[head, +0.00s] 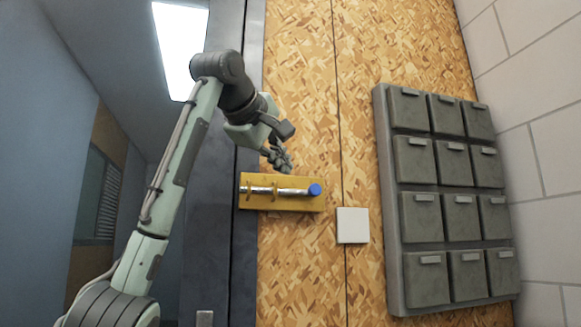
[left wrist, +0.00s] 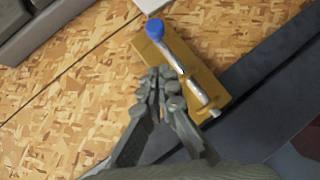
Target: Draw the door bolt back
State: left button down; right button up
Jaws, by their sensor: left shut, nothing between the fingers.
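The door bolt (head: 272,190) is a silver rod with a blue knob (head: 315,190) at its right end. It lies across a yellow plate (head: 290,205) on the chipboard wall, its left end near the dark door frame. In the left wrist view the rod (left wrist: 195,90), blue knob (left wrist: 155,29) and yellow plate (left wrist: 210,80) show clear of the fingers. My left gripper (head: 290,172) is just above the plate, left of the knob; it also shows in the left wrist view (left wrist: 160,75). It is shut and empty. My right gripper is not in view.
A white square plate (head: 352,226) is on the wall right of and below the bolt. A grey bank of small lockers (head: 388,200) stands out from the wall farther right. The dark frame (head: 218,230) runs upright left of the bolt.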

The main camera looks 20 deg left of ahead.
pick_arm(q)
jog(key=b+v, duration=0.1)
jog(key=v, duration=0.7)
jog(key=shift+b, duration=0.3)
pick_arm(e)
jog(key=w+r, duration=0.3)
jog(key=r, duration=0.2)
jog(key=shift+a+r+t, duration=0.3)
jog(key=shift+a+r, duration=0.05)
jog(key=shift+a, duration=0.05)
pick_arm(q)
jog(key=shift+f, duration=0.1)
